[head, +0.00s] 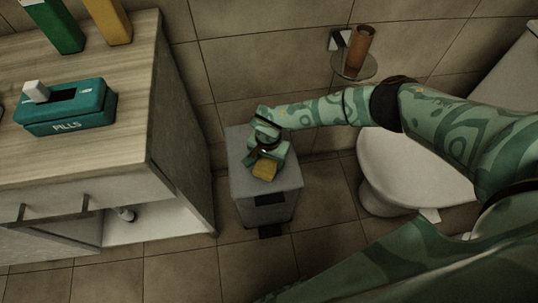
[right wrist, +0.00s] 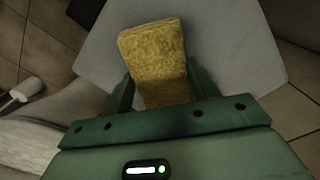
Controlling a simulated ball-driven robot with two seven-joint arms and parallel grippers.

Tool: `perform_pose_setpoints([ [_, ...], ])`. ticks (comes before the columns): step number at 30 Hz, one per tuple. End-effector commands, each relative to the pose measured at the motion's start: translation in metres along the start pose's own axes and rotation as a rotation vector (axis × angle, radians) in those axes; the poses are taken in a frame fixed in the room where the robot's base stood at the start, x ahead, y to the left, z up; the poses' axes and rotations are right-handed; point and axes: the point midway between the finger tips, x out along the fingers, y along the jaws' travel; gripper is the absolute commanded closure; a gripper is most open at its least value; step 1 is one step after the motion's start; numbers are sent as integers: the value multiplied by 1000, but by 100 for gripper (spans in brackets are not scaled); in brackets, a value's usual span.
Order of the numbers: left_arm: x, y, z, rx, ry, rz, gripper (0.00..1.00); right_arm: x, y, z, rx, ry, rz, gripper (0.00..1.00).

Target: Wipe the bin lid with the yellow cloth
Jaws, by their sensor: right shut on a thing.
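The yellow cloth (head: 265,170) is at the grey bin lid (head: 286,184), near the middle of its top. My right gripper (head: 268,158) reaches in from the right and is shut on the cloth. In the right wrist view the cloth (right wrist: 155,62) sticks out between the two fingers of the gripper (right wrist: 158,92), with the pale lid (right wrist: 235,50) behind it. I cannot tell whether the cloth touches the lid. The left gripper does not show.
A wooden-topped cabinet (head: 115,150) stands left of the bin, with a teal pills box (head: 75,110) on it. A white toilet (head: 390,165) stands at the right. A brown cup (head: 360,45) sits in a wall holder behind. Tiled floor (head: 180,270) is clear in front.

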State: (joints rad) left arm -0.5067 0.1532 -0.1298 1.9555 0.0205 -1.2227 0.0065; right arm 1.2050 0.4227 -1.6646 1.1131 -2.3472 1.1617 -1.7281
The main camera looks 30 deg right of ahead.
Motion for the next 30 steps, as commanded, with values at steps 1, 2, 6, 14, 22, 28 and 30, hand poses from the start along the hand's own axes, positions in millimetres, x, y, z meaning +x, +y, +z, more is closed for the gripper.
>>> perform_pose_setpoints([
  [1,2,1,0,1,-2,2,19,1,-1,-2,0,-1,1,66],
  [2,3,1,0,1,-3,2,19,1,-2,-3,0,-1,1,66],
  [6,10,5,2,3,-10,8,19,3,-7,-12,2,1,1,66],
  [14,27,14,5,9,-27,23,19,5,-21,-32,0,-1,1,66],
  [22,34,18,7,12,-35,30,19,4,-28,-44,1,1,1,66],
  [28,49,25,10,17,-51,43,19,5,-40,-61,0,0,1,66],
  [30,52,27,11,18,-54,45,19,4,-43,-65,1,-1,2,66],
])
